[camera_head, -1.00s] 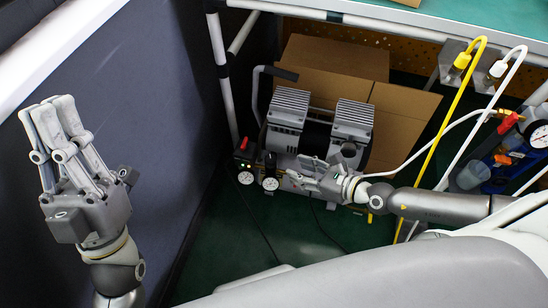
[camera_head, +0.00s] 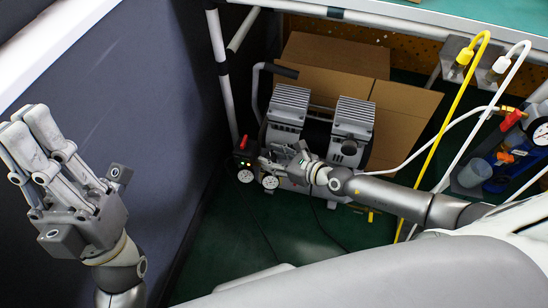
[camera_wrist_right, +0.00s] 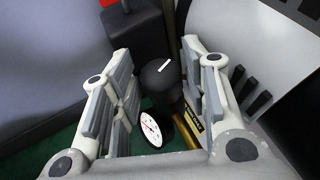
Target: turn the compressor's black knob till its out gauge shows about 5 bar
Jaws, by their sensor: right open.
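The compressor (camera_head: 322,126), with two grey finned heads, stands on the green floor. Its black knob (camera_wrist_right: 160,80) with a white mark shows in the right wrist view. A round white gauge (camera_wrist_right: 151,130) sits just below the knob there; its reading is too small to tell. My right gripper (camera_head: 282,158) is open, one finger on each side of the knob, apart from it as far as I can see. In the head view the gripper hides the knob. Two small gauges (camera_head: 258,179) show at the compressor's left front. My left gripper (camera_head: 38,145) is raised at the left, away from the compressor.
A red-topped switch box (camera_head: 246,152) is at the compressor's left. A cardboard box (camera_head: 400,118) stands behind it. Yellow (camera_head: 446,125) and white (camera_head: 478,128) hoses hang to the right. A dark blue panel (camera_head: 150,130) borders the left. Green floor is open in front.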

